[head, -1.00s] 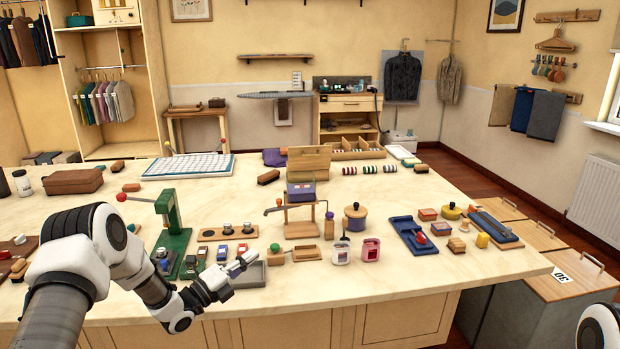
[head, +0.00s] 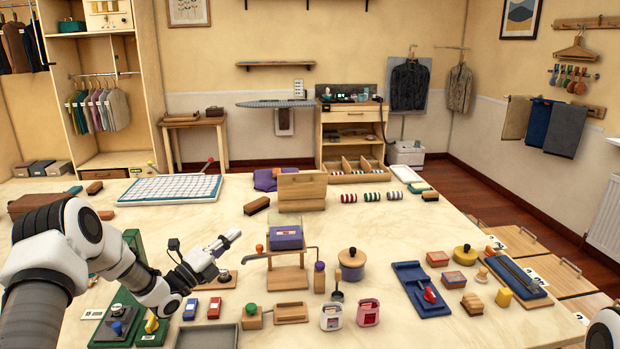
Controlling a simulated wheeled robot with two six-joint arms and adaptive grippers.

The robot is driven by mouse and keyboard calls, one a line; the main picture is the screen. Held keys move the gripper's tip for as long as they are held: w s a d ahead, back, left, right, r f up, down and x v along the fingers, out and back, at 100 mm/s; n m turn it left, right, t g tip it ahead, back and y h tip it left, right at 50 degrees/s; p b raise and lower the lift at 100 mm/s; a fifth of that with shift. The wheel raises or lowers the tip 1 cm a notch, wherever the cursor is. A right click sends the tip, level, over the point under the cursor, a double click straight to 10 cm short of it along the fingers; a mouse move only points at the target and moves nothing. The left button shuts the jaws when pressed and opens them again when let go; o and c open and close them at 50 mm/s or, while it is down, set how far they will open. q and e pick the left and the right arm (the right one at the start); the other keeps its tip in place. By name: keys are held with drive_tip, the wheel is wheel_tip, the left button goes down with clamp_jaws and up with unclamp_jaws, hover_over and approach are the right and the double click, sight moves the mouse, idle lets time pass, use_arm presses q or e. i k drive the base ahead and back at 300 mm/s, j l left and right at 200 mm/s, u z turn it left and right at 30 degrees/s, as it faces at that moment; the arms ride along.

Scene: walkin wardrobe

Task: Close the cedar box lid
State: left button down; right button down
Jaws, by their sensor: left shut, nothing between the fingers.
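The cedar box (head: 301,206) is a light wooden box in the middle of the table, beyond the stand with the purple block. Its lid (head: 302,185) looks raised, standing up at the back of the box. My left gripper (head: 230,238) is shut and empty. It is over the table, to the left of and nearer than the box, clear of the lid. The inside of the box is hidden from this angle. Only a white piece of my right arm shows at the bottom right edge; its gripper is out of view.
A wooden stand with a purple block (head: 286,238) stands between me and the box. A brush (head: 257,206) lies left of the box, and a purple cloth (head: 270,179) lies behind it. Striped rolls (head: 371,197) lie to its right. Bare tabletop lies left of the brush.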

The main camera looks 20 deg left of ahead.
sight(303, 189)
drive_tip(key=i+j, duration=0.1)
drive_tip(key=i, duration=1.15)
